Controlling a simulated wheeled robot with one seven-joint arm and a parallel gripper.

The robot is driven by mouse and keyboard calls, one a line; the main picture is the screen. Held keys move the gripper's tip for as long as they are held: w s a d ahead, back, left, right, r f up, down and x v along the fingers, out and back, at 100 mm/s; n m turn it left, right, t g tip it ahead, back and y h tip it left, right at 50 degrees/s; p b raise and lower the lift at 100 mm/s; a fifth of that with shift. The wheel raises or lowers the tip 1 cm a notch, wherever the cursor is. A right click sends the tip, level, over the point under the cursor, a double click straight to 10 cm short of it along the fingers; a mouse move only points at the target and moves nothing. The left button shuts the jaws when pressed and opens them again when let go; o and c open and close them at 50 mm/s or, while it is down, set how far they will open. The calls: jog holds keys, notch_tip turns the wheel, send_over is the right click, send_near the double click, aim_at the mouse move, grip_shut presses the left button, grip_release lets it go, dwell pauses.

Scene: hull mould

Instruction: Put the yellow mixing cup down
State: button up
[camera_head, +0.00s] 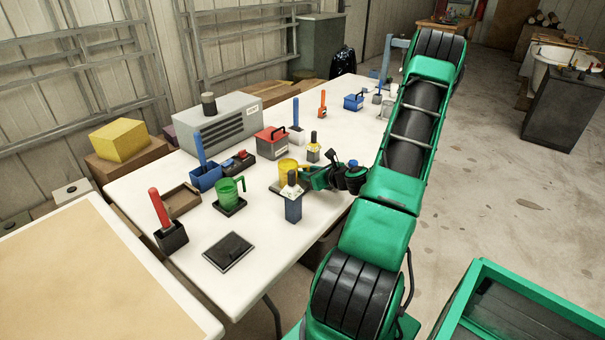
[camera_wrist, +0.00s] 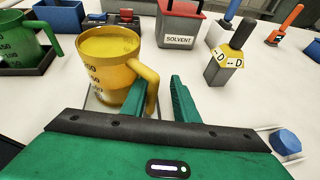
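The yellow mixing cup (camera_head: 287,168) stands upright on the white table, at a thin square pad (camera_head: 276,187). In the wrist view the cup (camera_wrist: 105,65) has dark scale marks, and its handle (camera_wrist: 152,85) points towards my gripper. My gripper (camera_wrist: 160,92) is open, with one green finger on each side of the lower handle. A gap shows between the handle and the right finger. The left finger overlaps the handle and cup wall in the picture, so contact there is unclear. In the head view my gripper (camera_head: 312,178) is just right of the cup, its fingertips partly hidden.
A green cup (camera_head: 228,193) on a dark tray stands to the left. The red-lidded solvent box (camera_head: 271,141) and a yellow-collared holder (camera_head: 313,152) stand behind. Bare table lies at the front, around a black pad (camera_head: 228,251).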

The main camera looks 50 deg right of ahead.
jog(key=v, duration=1.2)
dwell(0.3)
